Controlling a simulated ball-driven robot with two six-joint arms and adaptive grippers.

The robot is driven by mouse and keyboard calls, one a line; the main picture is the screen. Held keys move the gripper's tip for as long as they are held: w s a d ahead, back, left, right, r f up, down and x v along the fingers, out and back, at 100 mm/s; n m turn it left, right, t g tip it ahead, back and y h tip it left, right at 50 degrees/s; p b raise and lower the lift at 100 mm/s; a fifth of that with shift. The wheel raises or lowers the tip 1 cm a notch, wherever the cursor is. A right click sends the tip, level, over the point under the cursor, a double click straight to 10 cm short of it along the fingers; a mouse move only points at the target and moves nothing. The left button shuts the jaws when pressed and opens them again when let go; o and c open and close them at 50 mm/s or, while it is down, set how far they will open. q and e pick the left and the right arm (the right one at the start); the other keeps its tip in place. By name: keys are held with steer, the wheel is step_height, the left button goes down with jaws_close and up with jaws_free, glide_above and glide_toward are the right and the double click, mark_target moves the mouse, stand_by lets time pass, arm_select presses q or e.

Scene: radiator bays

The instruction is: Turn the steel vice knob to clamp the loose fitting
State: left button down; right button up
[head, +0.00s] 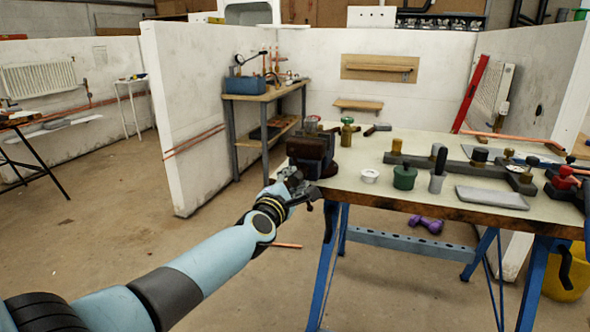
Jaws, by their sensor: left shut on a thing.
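The dark steel vice (309,148) is mounted at the left end of the workbench (352,182). My left arm comes in from the lower left, and my left gripper (300,186) is at the front underside of the vice, shut where the vice knob sits. The gripper and vice body hide most of the knob. Whether a loose fitting sits between the vice jaws cannot be made out. My right gripper is not in view.
On the bench are a white ring (370,176), a green pot (404,178), a grey tray (492,197) and several knobs and fittings. A yellow bucket (568,275) and purple dumbbell (427,225) are on the floor. The floor left of the bench is mostly clear.

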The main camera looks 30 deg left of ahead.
mark_target(293, 181)
arm_select(q)
steer(key=m+p, duration=0.4)
steer(key=m, duration=0.7)
steer(key=shift+r+m, duration=0.15)
steer(key=shift+m, duration=0.25)
steer(key=m+p, duration=0.1)
steer(key=m, duration=0.2)
steer(key=c, duration=1.2)
jaws_free()
steer(key=shift+s+f+m, duration=0.1)
steer(key=shift+f+m, duration=0.2)
steer(key=shift+m, duration=0.1)
steer(key=shift+o, duration=0.2)
steer(key=shift+r, duration=0.1)
steer(key=shift+s+d, duration=0.1)
steer(key=shift+s, duration=0.2)
steer(key=p+v, duration=0.3)
steer(key=v, duration=0.2)
steer(key=shift+s+r+p, duration=0.15)
steer(key=shift+p, duration=0.15)
steer(key=shift+s+d, duration=0.15)
steer(key=shift+s, duration=0.35)
